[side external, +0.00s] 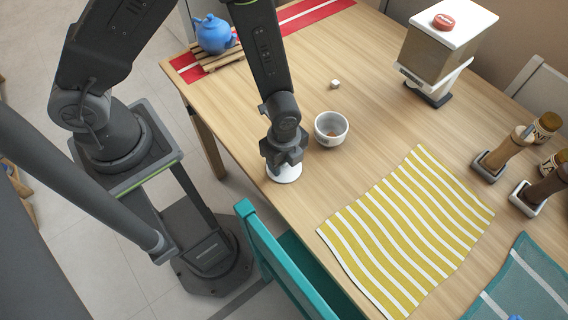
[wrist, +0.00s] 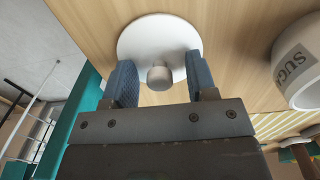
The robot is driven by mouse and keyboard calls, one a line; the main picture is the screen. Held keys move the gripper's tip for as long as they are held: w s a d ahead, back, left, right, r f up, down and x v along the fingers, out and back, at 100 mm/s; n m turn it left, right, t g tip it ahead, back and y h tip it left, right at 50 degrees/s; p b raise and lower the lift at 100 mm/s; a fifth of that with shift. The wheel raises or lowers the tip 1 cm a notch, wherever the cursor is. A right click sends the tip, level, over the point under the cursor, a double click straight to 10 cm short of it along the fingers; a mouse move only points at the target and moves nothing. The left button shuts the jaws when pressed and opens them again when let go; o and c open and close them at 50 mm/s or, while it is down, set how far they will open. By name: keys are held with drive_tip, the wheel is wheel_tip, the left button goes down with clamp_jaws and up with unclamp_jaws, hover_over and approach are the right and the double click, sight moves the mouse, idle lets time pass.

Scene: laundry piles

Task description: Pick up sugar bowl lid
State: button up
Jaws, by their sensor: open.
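A small white cube (side external: 335,84) lies behind the bowl. A yellow striped cloth (side external: 405,230) covers the table to the right. A blue teapot (side external: 213,35) stands on a wooden trivet at the back left. A teal chair (side external: 275,260) is close to the near edge.

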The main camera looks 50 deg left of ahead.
drive_tip(key=shift+c, duration=0.2)
clamp_jaws()
drive_tip(key=shift+r, duration=0.1)
